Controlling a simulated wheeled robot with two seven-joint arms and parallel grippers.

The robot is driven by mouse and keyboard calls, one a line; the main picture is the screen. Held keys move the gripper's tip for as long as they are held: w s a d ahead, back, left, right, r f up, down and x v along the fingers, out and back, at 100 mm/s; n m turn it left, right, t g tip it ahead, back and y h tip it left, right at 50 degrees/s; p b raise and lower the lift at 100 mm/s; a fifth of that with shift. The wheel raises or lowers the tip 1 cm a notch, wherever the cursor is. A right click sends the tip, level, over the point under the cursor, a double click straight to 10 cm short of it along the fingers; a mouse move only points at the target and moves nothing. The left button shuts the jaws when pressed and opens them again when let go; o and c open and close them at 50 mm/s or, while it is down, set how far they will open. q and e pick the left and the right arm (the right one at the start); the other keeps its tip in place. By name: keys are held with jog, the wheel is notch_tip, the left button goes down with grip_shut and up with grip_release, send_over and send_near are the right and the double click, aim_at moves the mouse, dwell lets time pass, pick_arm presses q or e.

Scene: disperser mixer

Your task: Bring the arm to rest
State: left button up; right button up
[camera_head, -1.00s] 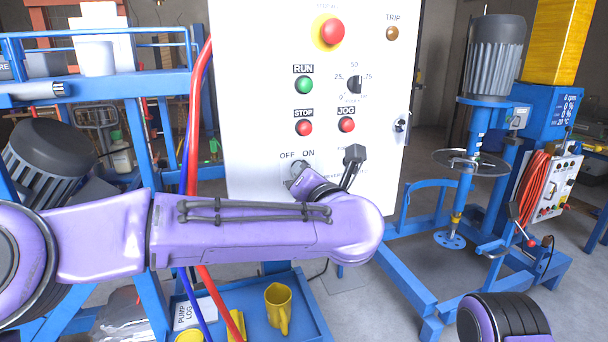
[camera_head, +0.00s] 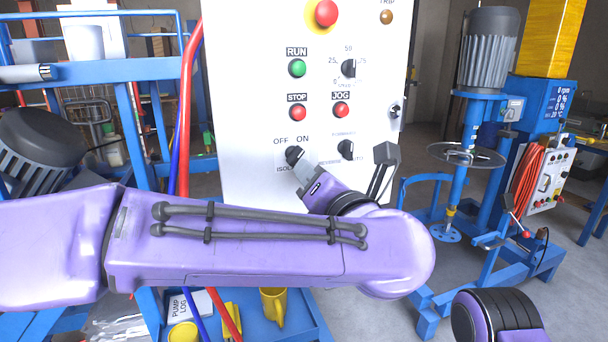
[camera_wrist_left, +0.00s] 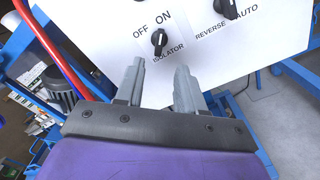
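My left arm crosses the lower part of the head view in front of a white control panel (camera_head: 245,100). My left gripper (camera_head: 342,162) is at the panel's lower edge in that view, its fingers apart. In the left wrist view the left gripper (camera_wrist_left: 160,68) is open, with only white panel between its fingers. The black isolator knob (camera_head: 295,156) sits just beyond the left finger; it also shows in the wrist view (camera_wrist_left: 159,40), clear of the fingertips. Part of my right arm (camera_head: 500,316) shows at bottom right; its gripper is out of view.
The panel carries a red emergency button (camera_head: 326,13), a speed knob (camera_head: 348,68) and a mode knob (camera_head: 346,149). A blue cart with a yellow jug (camera_head: 274,303) stands below my left arm. The blue mixer (camera_head: 470,150) stands at the right, with open floor before it.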

pick_arm(q)
jog(key=shift+v, duration=0.9)
